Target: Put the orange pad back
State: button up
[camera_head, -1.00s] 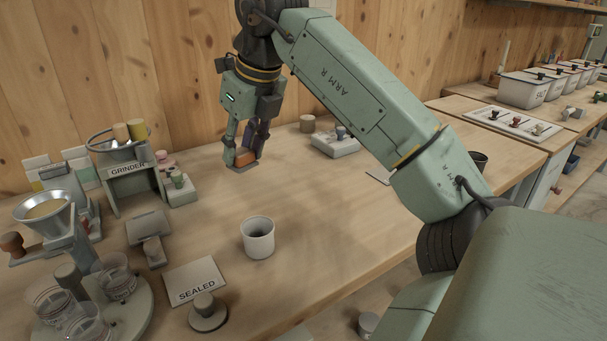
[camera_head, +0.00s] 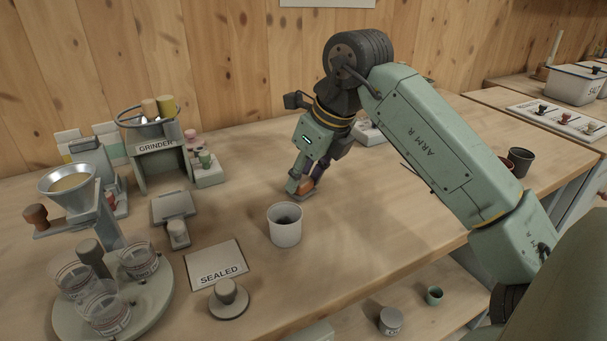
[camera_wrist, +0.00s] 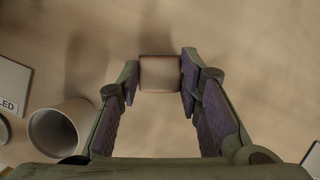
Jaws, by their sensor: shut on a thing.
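The orange pad (camera_head: 307,185) is between the fingertips of my gripper (camera_head: 304,187), low over the bench, just behind and to the right of the white cup. My fingers hide part of it. In the wrist view, the pad (camera_wrist: 160,73) shows as a pale block with a thin reddish edge between the tips of my gripper (camera_wrist: 161,76). My gripper is shut on it. I cannot tell whether the pad touches the bench top.
The white cup (camera_head: 285,229) stands close to my gripper; in the wrist view the cup (camera_wrist: 55,132) is at the left. The SEALED card (camera_head: 217,266), a round knob (camera_head: 228,294) and the grinder (camera_head: 157,150) are further left. The bench right of the cup is mostly clear.

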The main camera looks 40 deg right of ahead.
jog(key=shift+f, duration=0.15)
jog(key=shift+f, duration=0.15)
jog(key=o, duration=1.1)
jog(key=shift+o, duration=0.2)
jog(key=shift+r, duration=0.35)
jog(key=v, duration=1.1)
jog(key=shift+s+r, duration=0.15)
jog(key=shift+r, duration=0.2)
